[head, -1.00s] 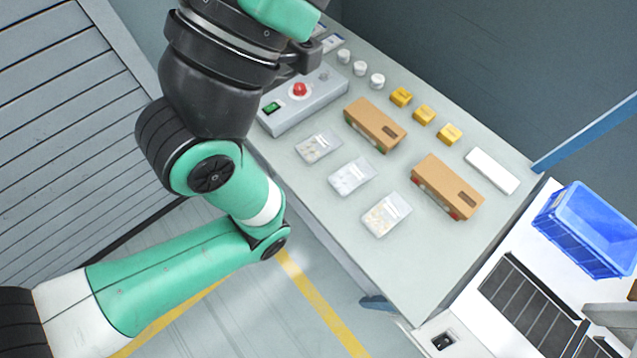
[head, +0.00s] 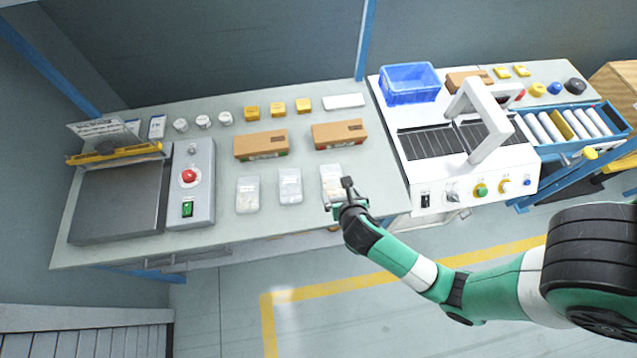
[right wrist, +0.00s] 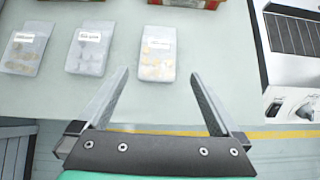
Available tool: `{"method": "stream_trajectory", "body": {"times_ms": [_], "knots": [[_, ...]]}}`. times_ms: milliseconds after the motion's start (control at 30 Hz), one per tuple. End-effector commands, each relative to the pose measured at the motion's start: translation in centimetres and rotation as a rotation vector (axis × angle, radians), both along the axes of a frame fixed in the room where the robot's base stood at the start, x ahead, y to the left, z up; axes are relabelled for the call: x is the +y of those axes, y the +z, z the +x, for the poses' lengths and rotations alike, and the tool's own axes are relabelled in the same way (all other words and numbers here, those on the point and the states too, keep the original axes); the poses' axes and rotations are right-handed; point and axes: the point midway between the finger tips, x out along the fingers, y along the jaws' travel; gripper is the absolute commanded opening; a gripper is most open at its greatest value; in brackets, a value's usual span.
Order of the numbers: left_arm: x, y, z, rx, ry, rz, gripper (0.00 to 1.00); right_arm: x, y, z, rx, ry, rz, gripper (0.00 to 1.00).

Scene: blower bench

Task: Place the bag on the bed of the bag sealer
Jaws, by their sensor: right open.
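Three clear bags with white labels lie flat in a row on the bench: a left bag (head: 248,195), a middle bag (head: 290,186) and a right bag (head: 331,176) with tan contents. My right gripper (head: 338,193) is open and empty at the near end of the right bag. In the right wrist view its fingers (right wrist: 157,75) point at the right bag (right wrist: 157,54), one to each side of its near end. A flat dark bed with a raised yellow bar, seemingly the bag sealer (head: 117,203), is at the far left. My left gripper is out of view.
A control box (head: 190,170) with a red button and green switch adjoins the dark bed. Two cardboard boxes (head: 260,145) (head: 339,133) stand behind the bags. A white arched conveyor machine (head: 485,130) and blue crate (head: 410,84) are right. Bench between bags and control box is clear.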

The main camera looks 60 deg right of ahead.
Motion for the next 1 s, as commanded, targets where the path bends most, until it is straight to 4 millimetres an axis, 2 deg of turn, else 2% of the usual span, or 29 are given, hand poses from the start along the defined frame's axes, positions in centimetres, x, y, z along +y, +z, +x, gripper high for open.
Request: {"method": "stream_trajectory", "body": {"times_ms": [167, 467, 733, 1000], "knots": [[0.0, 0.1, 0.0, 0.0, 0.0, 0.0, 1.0, -0.2, 0.1, 0.1, -0.002, -0.002, -0.001, 1.0], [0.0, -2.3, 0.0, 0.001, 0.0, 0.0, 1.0, -3.2, -3.8, 2.3, -0.003, -0.005, -0.001, 1.0], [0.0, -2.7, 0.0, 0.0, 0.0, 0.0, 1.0, -4.0, -4.5, 2.9, -0.005, -0.002, -0.003, 1.0], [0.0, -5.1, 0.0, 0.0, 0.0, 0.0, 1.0, -6.4, -7.6, 4.9, -0.005, -0.003, -0.002, 1.0]]}}
